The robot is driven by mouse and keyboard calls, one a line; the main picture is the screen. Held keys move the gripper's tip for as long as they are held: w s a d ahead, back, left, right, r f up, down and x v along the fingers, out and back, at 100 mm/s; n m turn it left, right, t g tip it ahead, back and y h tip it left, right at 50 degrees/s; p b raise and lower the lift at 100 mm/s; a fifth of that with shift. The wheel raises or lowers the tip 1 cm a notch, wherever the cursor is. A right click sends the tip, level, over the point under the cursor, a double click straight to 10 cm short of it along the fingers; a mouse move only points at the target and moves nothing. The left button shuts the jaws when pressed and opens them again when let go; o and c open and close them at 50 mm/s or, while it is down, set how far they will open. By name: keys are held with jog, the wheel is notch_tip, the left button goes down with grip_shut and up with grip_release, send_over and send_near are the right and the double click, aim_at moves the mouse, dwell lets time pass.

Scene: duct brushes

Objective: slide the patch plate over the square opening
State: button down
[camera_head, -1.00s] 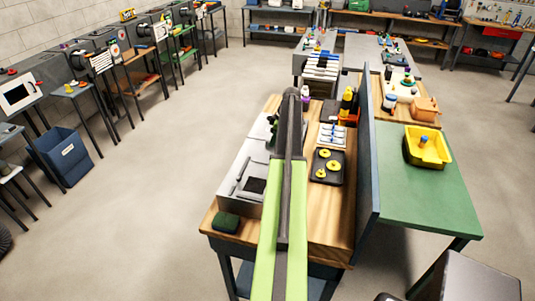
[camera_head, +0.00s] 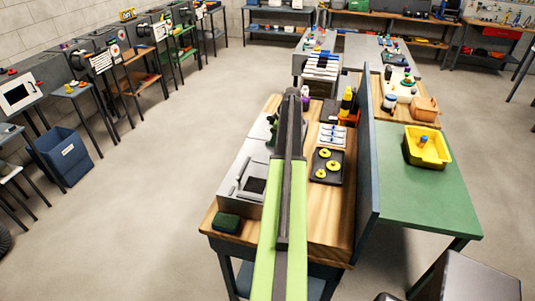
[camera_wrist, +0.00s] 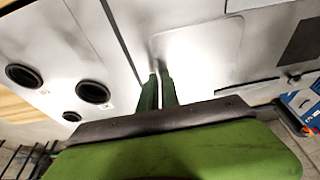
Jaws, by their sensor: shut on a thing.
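In the wrist view my gripper (camera_wrist: 160,88) is shut at the near left edge of a pale metal plate with rounded corners, which looks like the patch plate (camera_wrist: 208,48). A thin bright strip shows between the fingers; glare hides the exact grip. The plate lies on or just above a grey metal duct surface (camera_wrist: 95,40). The dark square opening (camera_wrist: 302,42) is to the right of the plate, apart from it and uncovered in the part I see. In the head view the opening (camera_head: 255,185) shows left of my arm, which hides the gripper.
Several dark round holes (camera_wrist: 93,92) are at left in the wrist view. In the head view a black tray with yellow rings (camera_head: 327,166) lies right of my arm. A dark green block (camera_head: 227,222) sits at the bench's front left. A tall divider (camera_head: 367,150) bounds the bench's right.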

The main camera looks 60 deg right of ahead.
aim_at(263, 163)
jog(key=shift+a, duration=0.15)
jog(key=shift+s+a, duration=0.25)
jog(key=shift+a, duration=0.4)
jog(key=shift+s+a, duration=0.2)
jog(key=shift+a, duration=0.45)
jog(key=shift+a, duration=0.1)
jog(key=shift+s+a, duration=0.25)
jog(key=shift+a, duration=0.45)
jog(key=shift+s+a, duration=0.2)
jog(key=shift+a, duration=0.45)
jog(key=shift+s+a, duration=0.25)
jog(key=shift+a, duration=0.45)
jog(key=shift+s+a, duration=0.2)
jog(key=shift+a, duration=0.5)
jog(key=shift+a, duration=0.15)
jog(key=shift+s+a, duration=0.25)
jog(key=shift+a, duration=0.4)
jog(key=shift+s+a, duration=0.2)
jog(key=shift+a, duration=0.45)
